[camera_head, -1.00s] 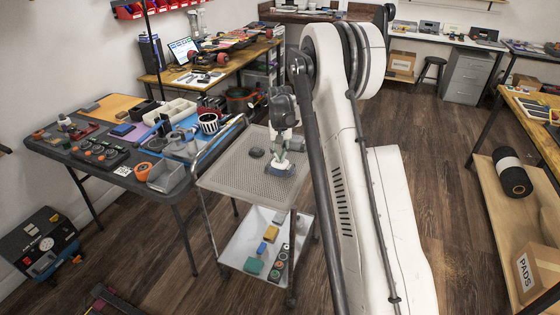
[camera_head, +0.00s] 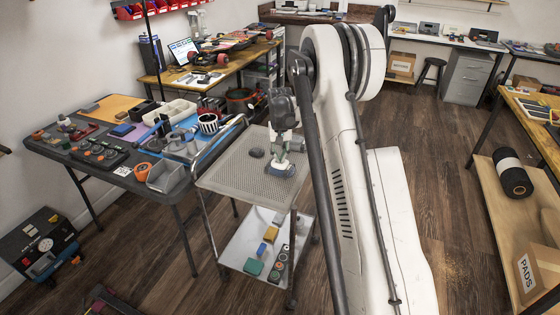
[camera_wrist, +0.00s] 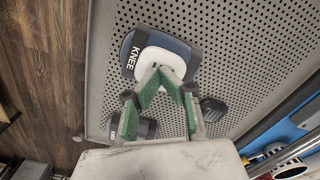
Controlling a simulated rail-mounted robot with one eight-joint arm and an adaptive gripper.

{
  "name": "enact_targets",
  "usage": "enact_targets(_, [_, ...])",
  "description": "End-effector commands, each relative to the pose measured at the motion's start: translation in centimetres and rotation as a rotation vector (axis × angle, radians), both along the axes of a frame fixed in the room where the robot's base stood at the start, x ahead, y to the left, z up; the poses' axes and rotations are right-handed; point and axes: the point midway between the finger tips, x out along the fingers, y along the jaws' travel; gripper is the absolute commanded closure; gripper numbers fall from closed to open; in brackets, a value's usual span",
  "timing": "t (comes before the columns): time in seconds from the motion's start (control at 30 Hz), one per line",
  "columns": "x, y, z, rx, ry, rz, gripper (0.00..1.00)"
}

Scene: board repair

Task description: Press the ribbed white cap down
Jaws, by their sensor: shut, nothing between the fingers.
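A dark blue knee pad marked KNEE (camera_wrist: 130,55) lies on the perforated cart top, with a white cap (camera_wrist: 152,57) on its middle. No ribs can be made out on the cap. The pad also shows in the head view (camera_head: 281,171). My gripper (camera_wrist: 161,70) points down at the cap, its green-lined fingers drawn together at the tips with nothing between them. The fingertips cover part of the cap, and whether they touch it cannot be told. In the head view my gripper (camera_head: 280,160) stands right above the pad.
The perforated cart top (camera_head: 225,177) also carries a dark rounded piece (camera_wrist: 213,109), seen left of the pad in the head view (camera_head: 256,153). A crowded grey table (camera_head: 120,172) stands left of the cart.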

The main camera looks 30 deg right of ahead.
Motion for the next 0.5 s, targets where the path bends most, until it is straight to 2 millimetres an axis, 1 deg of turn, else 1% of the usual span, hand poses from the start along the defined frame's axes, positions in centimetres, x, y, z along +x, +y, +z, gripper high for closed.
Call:
enact_targets(0.17, [0.0, 0.0, 0.6, 0.0, 0.0, 0.0, 1.0])
enact_targets(0.5, [0.0, 0.0, 3.0, 0.0, 0.0, 0.0, 1.0])
